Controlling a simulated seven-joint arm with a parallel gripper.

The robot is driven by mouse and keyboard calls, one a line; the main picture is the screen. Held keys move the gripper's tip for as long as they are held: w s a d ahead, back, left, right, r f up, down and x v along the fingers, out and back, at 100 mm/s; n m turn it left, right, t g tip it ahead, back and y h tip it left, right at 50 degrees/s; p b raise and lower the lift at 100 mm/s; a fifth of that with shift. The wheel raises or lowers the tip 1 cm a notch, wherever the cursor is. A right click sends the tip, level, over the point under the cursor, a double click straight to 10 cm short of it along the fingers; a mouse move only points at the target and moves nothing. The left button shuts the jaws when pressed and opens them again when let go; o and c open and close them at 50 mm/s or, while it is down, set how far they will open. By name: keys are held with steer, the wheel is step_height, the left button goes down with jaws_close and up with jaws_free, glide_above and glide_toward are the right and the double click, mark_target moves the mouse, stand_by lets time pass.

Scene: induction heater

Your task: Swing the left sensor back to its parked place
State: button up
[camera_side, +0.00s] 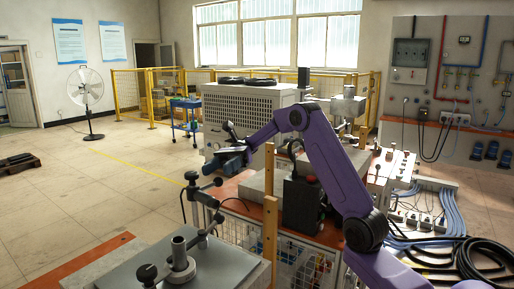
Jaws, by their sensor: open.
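My gripper (216,164) is at the end of the purple arm, in the middle of the side view, above the near end of the orange-edged bench. It is small and dark here; it is open, and nothing clearly shows between its fingers. A jointed metal stand (180,247) with black knobs rises from the grey plate in the foreground. I cannot tell which part is the left sensor.
A dark box with a red button (303,203) and a wooden post (270,217) stand close under my arm. A large grey machine (248,112) is behind. Cables (470,258) lie at the lower right.

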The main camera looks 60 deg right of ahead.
steer(key=s+r, duration=0.8)
steer(key=s, duration=0.4)
steer(key=shift+s+a+r, duration=0.3)
steer(key=shift+s+a, duration=0.1)
